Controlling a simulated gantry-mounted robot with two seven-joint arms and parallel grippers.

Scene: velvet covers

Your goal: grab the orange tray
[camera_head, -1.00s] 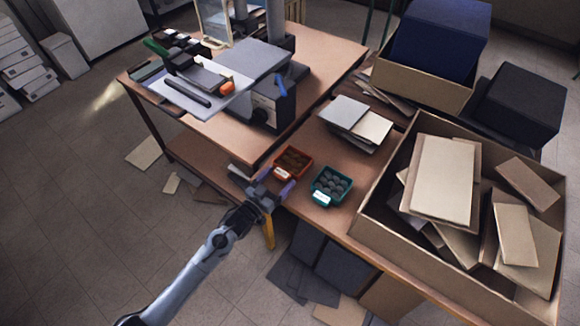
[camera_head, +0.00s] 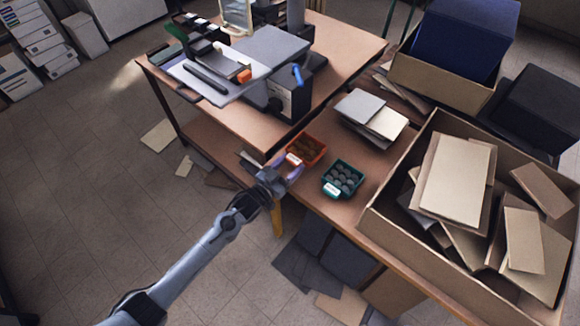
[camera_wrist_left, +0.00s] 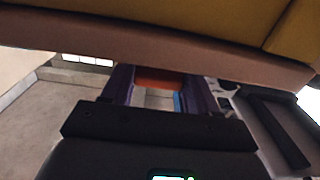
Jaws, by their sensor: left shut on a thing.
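The orange tray (camera_head: 313,142) sits on the wooden table near its front edge and holds several small brownish pieces. A white label shows on its near side. My left gripper (camera_head: 286,166) is at the near side of the tray, shut on its label side. In the left wrist view the tray's orange side (camera_wrist_left: 158,78) and pale label show between the purple fingers (camera_wrist_left: 157,95). My right gripper is not in view.
A teal tray (camera_head: 344,178) with several dark round pieces stands close right of the orange tray. A big cardboard box (camera_head: 400,238) with flat pieces is farther right. A stack of boards (camera_head: 371,116) lies behind. A machine (camera_head: 262,62) stands at back left.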

